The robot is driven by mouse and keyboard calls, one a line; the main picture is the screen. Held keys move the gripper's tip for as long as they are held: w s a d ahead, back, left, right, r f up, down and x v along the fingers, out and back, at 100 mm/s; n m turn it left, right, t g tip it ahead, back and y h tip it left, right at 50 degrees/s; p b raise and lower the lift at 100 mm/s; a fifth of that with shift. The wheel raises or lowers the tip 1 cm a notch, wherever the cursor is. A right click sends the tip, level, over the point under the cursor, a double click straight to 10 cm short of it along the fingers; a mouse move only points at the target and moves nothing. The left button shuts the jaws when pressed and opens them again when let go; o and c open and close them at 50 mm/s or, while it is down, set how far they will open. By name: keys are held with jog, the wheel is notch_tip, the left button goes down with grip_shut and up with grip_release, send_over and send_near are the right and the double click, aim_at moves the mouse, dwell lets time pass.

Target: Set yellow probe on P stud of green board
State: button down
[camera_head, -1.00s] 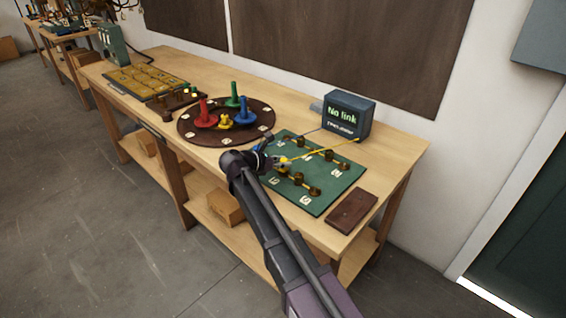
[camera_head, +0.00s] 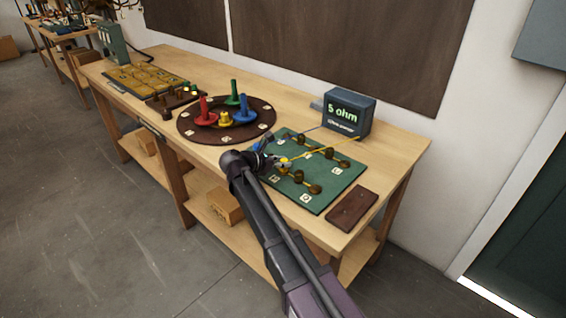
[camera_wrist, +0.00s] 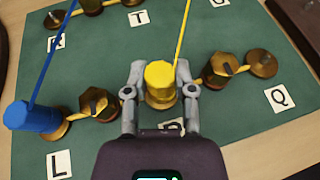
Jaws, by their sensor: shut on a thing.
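The yellow probe (camera_wrist: 160,77) is between the two fingers of my gripper (camera_wrist: 160,98) in the wrist view. It sits upright on a brass stud of the green board (camera_wrist: 222,139), and its yellow lead runs up and away. The letter tag at this stud (camera_wrist: 171,127) is mostly hidden by my gripper, so I cannot read it fully. In the head view my gripper (camera_head: 281,163) is at the near left part of the green board (camera_head: 328,186). The meter (camera_head: 348,115) behind the board reads "5 ohm".
A blue probe (camera_wrist: 34,116) stands on the stud by the L tag (camera_wrist: 59,164). Brass nuts flank my gripper closely, one on the right (camera_wrist: 217,69). A brown block (camera_head: 351,209) lies right of the board. A round tray (camera_head: 188,132) with colored pieces stands left.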

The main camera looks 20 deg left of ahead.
jog(key=shift+f, duration=0.1)
jog(key=shift+c, duration=1.8)
grip_release()
jog(key=shift+r, duration=0.2)
